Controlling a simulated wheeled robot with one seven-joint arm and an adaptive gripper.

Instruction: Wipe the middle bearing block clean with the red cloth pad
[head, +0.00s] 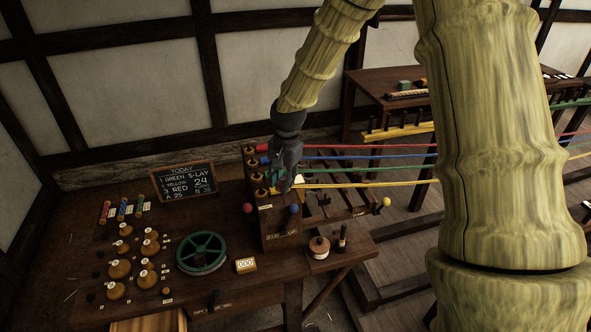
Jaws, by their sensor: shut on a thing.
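My gripper (286,182), dark grey, points down at the upright wooden rope stand (282,241) at the right part of the bench. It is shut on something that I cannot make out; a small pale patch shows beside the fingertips. I cannot identify the red cloth pad in this view. Yellow round pieces (256,178) sit one above another on the stand, left of my gripper. The gripper covers part of this stand, and I cannot tell which piece is the middle bearing block or whether the gripper touches it.
Red, blue, green and yellow ropes (390,184) run right from the stand. A round pot (319,247) stands right of the stand.

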